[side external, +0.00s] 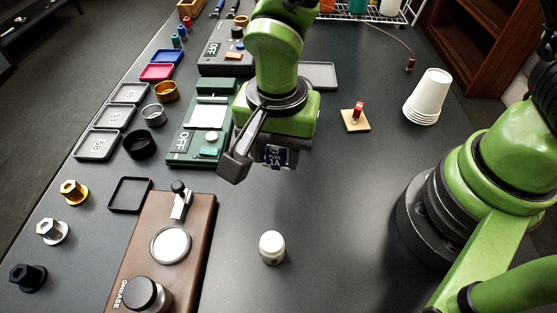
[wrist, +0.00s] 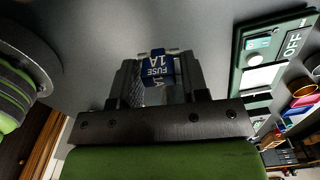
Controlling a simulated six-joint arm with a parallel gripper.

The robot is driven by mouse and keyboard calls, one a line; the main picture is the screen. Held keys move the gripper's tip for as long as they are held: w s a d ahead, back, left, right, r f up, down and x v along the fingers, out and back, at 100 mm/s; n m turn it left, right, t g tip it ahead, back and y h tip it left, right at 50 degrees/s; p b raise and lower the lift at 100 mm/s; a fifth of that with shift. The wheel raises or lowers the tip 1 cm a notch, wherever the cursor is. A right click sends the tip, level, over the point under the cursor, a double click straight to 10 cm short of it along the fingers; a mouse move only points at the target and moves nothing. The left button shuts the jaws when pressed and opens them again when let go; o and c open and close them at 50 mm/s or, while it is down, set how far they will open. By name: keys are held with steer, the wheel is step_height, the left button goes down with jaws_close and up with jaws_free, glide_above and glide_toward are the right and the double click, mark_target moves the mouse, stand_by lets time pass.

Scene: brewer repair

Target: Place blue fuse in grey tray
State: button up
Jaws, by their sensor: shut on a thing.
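My gripper (side external: 258,160) is shut on the blue fuse (wrist: 157,66), whose white lettering reads "FUSE 1A" in the wrist view. In the side view the fuse (side external: 279,157) shows partly behind a finger, held above the dark table. A plain grey tray (side external: 326,75) lies behind my gripper and is partly hidden by my arm. Several other greyish trays with markings, such as the nearest one (side external: 96,146), lie in a row at the left. I cannot tell from the pictures which grey tray is meant.
A green device (side external: 185,148) marked OFF stands just left of my gripper. A brown grease box (side external: 140,240) is at front left, with a white jar (side external: 272,247) beside it. A red switch on a wooden block (side external: 355,119) and stacked white cups (side external: 428,97) stand at right.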

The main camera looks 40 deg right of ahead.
step_height(320, 180, up, 2)
steer(key=shift+r, duration=0.1)
step_height(320, 180, up, 5)
steer(key=shift+r, duration=0.1)
steer(key=w+d+m, duration=0.2)
steer(key=w+d, duration=0.1)
steer(key=w+d+m, duration=0.2)
steer(key=w+d, duration=0.1)
steer(key=w, duration=0.1)
steer(key=w+d+m, duration=0.2)
steer(key=w+d, duration=0.1)
steer(key=shift+w, duration=0.35)
steer(key=w+d+m, duration=0.4)
steer(key=d+m, duration=0.1)
steer(key=d, duration=0.3)
steer(key=m, duration=0.5)
glide_above(323, 83)
step_height(323, 83, down, 11)
steer(key=shift+f, duration=2.1)
